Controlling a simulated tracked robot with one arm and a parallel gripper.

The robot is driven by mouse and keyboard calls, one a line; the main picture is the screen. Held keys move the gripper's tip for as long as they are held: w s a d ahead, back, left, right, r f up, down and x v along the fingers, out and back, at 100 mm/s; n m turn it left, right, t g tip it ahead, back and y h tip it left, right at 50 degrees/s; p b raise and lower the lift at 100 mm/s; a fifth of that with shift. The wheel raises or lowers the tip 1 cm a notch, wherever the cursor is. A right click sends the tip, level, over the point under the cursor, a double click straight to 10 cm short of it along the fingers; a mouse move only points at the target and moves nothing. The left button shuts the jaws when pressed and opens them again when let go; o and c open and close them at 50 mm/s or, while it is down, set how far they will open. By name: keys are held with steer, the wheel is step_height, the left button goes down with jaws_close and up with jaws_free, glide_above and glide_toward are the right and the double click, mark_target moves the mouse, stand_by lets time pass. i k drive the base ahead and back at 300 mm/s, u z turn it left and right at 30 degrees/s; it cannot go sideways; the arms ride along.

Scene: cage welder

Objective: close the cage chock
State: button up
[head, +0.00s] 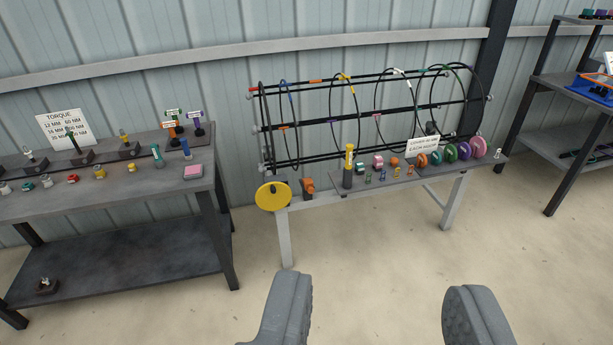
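The cage (376,118), black rods through several hoops with coloured marks, lies lengthwise on a grey bench (330,198) against the wall. A yellow disc (273,195) is at the bench's left end. A small orange part (308,187) is just right of it; I cannot tell whether it is the chock or how it is set. My gripper (380,305) is open and empty, its two grey fingers wide apart at the bottom of the view, in front of the bench and touching nothing.
A yellow-topped post (348,165), several coloured rings and spools and a white sign (423,146) line the bench front. A dark table (120,195) with tools stands left, a shelf rack (570,95) right. The concrete floor (375,265) before the bench is clear.

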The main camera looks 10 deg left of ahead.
mark_target(308, 183)
steer(key=u, duration=0.1)
steer(key=i, duration=0.6)
steer(key=u, duration=0.05)
steer(key=k, duration=0.5)
steer(key=u, duration=0.3)
steer(key=i, duration=1.3)
steer(key=z, duration=0.35)
